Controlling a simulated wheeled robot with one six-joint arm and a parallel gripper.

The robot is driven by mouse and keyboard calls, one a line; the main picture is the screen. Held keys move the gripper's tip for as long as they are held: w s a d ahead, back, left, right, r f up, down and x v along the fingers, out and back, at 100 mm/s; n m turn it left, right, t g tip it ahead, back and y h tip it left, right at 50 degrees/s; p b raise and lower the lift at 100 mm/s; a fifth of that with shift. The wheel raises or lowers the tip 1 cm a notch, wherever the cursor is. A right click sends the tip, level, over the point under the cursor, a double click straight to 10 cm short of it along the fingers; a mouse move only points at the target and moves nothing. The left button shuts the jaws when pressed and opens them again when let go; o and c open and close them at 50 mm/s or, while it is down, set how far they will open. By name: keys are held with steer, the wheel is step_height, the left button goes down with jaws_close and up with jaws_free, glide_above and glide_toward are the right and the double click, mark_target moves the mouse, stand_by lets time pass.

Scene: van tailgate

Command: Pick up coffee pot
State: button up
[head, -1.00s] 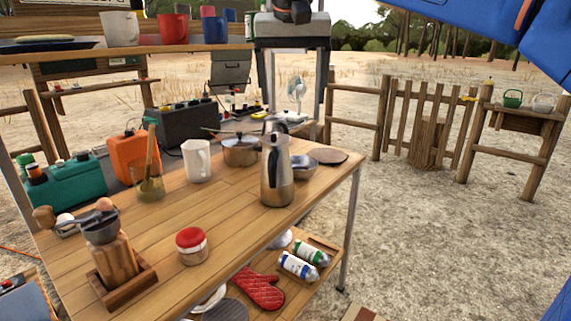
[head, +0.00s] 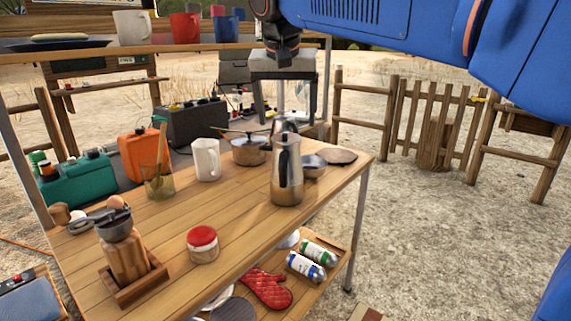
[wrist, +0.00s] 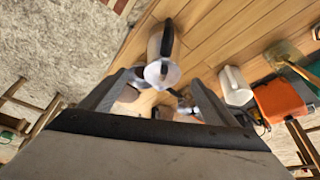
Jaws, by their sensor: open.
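The coffee pot (head: 287,172) is a tall silver metal pot with a dark handle and knob. It stands upright on the wooden table (head: 228,220), near the table's right end. My gripper (head: 283,52) is above and behind the pot in the head view, at the end of my blue arm, with its fingers hard to make out there. In the wrist view my gripper (wrist: 155,92) shows two dark fingers spread apart. The pot (wrist: 162,50) appears just beyond the gap between them, apart from both fingers. The gripper is empty.
A white pitcher (head: 206,159), a lidded saucepan (head: 249,150) and a metal bowl (head: 313,165) stand near the pot. A red-lidded jar (head: 203,245) is toward the front. An upper shelf (head: 110,50) with mugs overhangs the back left.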

mark_target(285, 134)
steer(key=shift+a+x, duration=0.15)
steer(key=shift+x, duration=1.6)
steer(key=shift+a+x, duration=0.2)
steer(key=shift+x, duration=1.55)
steer(key=shift+w, duration=0.15)
steer(key=shift+c, duration=0.6)
steer(key=shift+r, duration=0.1)
steer(key=c, duration=1.9)
